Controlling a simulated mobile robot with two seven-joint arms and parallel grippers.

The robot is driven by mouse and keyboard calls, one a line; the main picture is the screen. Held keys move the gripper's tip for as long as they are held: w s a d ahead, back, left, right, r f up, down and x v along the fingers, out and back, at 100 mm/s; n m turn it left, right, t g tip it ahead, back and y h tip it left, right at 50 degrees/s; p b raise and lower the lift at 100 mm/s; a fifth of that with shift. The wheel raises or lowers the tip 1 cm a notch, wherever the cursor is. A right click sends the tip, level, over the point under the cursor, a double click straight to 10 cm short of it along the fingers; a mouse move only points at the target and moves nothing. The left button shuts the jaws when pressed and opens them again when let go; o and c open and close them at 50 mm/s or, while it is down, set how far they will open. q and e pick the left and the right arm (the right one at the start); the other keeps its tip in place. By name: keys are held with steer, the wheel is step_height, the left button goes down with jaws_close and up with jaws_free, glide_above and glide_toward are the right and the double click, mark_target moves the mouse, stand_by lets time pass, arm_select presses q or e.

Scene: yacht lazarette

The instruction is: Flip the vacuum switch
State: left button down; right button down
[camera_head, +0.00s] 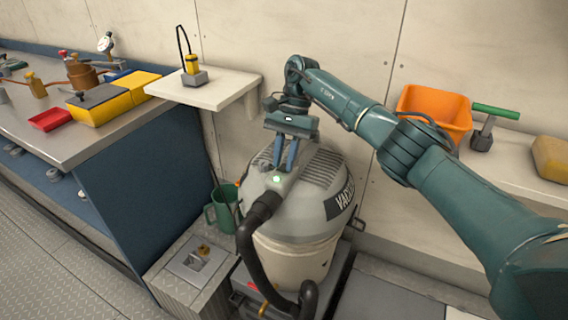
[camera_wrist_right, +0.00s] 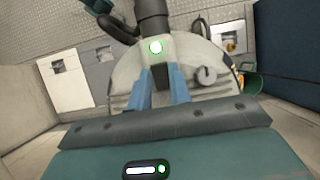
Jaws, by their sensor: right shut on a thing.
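The grey and white vacuum (camera_head: 287,213) stands upright with a ribbed lid and a dark label band. A lit green lamp (camera_head: 276,179) is on its top housing near the hose; it also shows in the wrist view (camera_wrist_right: 155,46). My right gripper (camera_head: 284,168) points down onto the housing just behind the lamp. Its blue fingers (camera_wrist_right: 161,68) are shut on the vacuum switch, which the fingertips mostly hide. A round grey knob (camera_wrist_right: 207,75) sits beside the fingers, apart from them. My left gripper is not in view.
A black hose (camera_head: 248,245) curves down the vacuum's front. A green mug (camera_head: 222,208) stands left of it. A small wall shelf (camera_head: 225,91) holds a yellow lamp. An orange bin (camera_head: 432,112) is at the right, behind my arm. The workbench (camera_head: 130,112) at the left carries several items.

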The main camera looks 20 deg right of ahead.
steer(key=c, duration=1.5)
jaws_free()
steer(key=shift+c, duration=0.2)
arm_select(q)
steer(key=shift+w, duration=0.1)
arm_select(e)
steer(key=shift+o, duration=1.3)
steer(key=shift+w+d+r, duration=0.15)
steer(key=shift+r, duration=0.25)
steer(key=v, duration=0.4)
steer(key=shift+r, duration=0.15)
steer(key=shift+w+r, duration=0.15)
steer(key=shift+r, duration=0.2)
steer(key=shift+w+d+r, duration=0.15)
steer(key=shift+d+r, duration=0.15)
steer(key=shift+r, duration=0.2)
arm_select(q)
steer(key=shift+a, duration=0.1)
arm_select(e)
steer(key=shift+d+r, duration=0.1)
steer(key=shift+r, duration=0.15)
